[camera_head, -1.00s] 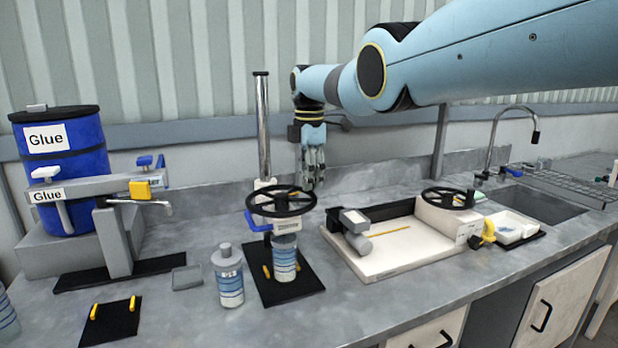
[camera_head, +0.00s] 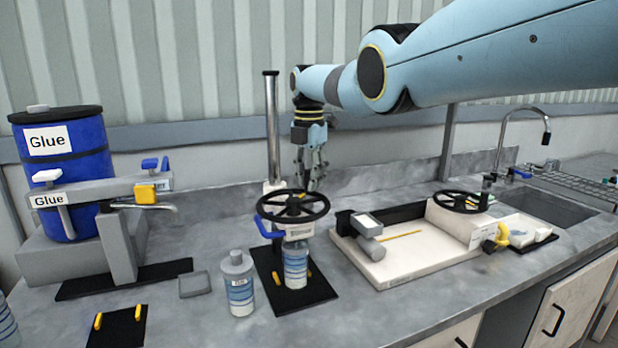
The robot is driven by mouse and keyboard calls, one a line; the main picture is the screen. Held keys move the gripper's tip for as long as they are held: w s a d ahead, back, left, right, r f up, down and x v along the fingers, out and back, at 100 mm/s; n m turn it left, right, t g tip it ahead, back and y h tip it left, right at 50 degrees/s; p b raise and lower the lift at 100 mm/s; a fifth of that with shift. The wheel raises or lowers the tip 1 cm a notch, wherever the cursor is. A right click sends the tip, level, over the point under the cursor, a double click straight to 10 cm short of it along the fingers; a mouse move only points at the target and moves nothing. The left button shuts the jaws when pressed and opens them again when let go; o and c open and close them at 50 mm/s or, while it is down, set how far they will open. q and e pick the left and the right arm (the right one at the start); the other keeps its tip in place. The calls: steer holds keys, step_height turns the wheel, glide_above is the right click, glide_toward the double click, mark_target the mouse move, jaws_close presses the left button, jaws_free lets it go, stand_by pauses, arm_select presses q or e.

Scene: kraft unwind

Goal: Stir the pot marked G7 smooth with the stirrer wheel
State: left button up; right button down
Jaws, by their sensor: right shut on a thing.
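The stirrer wheel (camera_head: 293,207) is a black spoked wheel beside a tall metal post (camera_head: 272,130). A pot with a blue-striped label (camera_head: 296,266) stands upright below it on a black base plate (camera_head: 315,293). A second similar pot (camera_head: 239,290) stands to the left on the bench. Their marks are too small to read, so I cannot tell which is G7. My right gripper (camera_head: 316,186) points down at the wheel's far right rim and is shut on it; the fingertips are partly hard to make out. My left gripper is not in view.
A blue glue drum (camera_head: 75,170) with a dispenser stands at left. A small dark mat (camera_head: 118,328) with yellow stops lies in front. A white tray station (camera_head: 400,258) with another black wheel (camera_head: 460,202) stands right, before the sink (camera_head: 545,206).

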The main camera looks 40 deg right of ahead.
steer(key=c, duration=1.2)
jaws_free()
steer(key=shift+w, duration=0.1)
steer(key=shift+o, duration=0.2)
step_height(320, 180, up, 12)
